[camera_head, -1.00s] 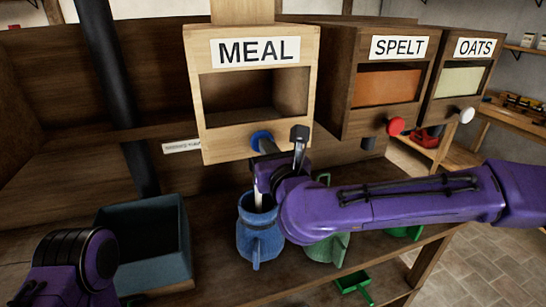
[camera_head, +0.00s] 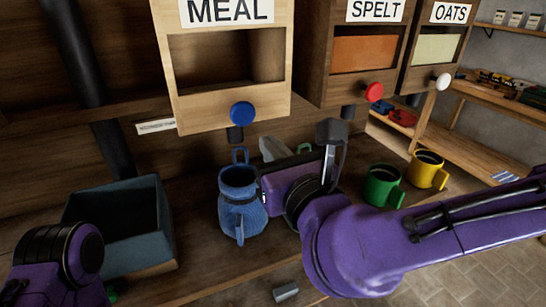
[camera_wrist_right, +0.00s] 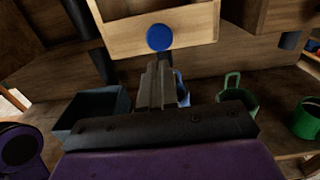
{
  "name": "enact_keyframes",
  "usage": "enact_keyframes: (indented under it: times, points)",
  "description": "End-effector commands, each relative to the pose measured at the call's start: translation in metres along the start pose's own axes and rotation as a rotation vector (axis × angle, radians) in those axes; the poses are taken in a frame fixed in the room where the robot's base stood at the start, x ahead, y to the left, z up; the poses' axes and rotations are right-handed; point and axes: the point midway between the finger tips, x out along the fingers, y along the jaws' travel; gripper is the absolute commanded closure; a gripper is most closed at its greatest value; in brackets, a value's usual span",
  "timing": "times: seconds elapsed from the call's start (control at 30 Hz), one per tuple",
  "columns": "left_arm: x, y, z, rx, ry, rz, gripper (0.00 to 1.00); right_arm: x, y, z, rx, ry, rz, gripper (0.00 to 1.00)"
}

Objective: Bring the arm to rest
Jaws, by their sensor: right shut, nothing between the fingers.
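My right arm (camera_head: 370,235) comes in from the right in the head view. Its gripper (camera_head: 266,192) is beside the blue jug (camera_head: 239,205), on the jug's right; I cannot tell whether they touch. In the right wrist view the gripper's fingers (camera_wrist_right: 157,85) are together with nothing between them, and they partly cover the jug. The blue knob (camera_head: 242,112) of the MEAL bin (camera_head: 190,100) is above the jug, apart from the gripper. Of my left arm only a purple link (camera_head: 62,262) shows at lower left; its gripper is out of view.
A dark blue-grey open box (camera_head: 150,225) stands left of the jug. A green mug (camera_head: 382,186) and a yellow mug (camera_head: 428,170) stand to the right. The SPELT bin's red knob (camera_head: 374,92) and the OATS bin's white knob (camera_head: 443,82) stick out above.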

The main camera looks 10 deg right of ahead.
Motion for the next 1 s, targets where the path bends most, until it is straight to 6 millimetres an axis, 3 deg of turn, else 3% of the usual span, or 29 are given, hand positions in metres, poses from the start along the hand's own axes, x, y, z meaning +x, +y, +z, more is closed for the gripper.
enact_keyframes:
  times: [0.4, 0.47, 0.57, 0.63, 0.77, 0.87, 1.0]
  points:
    - [0.0, 0.0, 0.0, 0.0, 0.0, 0.0, 1.0, -0.004, 0.001, 0.001, -0.023, 0.0, 0.002, 1.0]
    - [0.0, 0.0, 0.0, 0.0, 0.0, 0.0, 1.0, -0.003, 0.002, 0.001, -0.097, -0.003, 0.009, 1.0]
    - [0.001, 0.0, 0.0, 0.0, 0.0, 0.0, 1.0, 0.001, 0.004, -0.003, -0.369, -0.013, 0.031, 1.0]
    - [0.001, 0.0, 0.001, 0.0, 0.0, 0.0, 1.0, 0.016, 0.002, -0.051, -0.674, 0.067, 0.061, 1.0]
    - [0.001, 0.0, 0.0, 0.0, 0.0, 0.0, 1.0, 0.027, -0.008, -0.159, -1.082, 0.253, 0.179, 1.0]
    - [0.001, 0.0, 0.0, 0.0, 0.0, 0.0, 1.0, 0.016, -0.022, -0.247, -1.347, 0.398, 0.317, 1.0]
    - [0.001, 0.0, 0.0, 0.0, 0.0, 0.0, 1.0, -0.029, -0.053, -0.363, -1.664, 0.587, 0.574, 1.0]
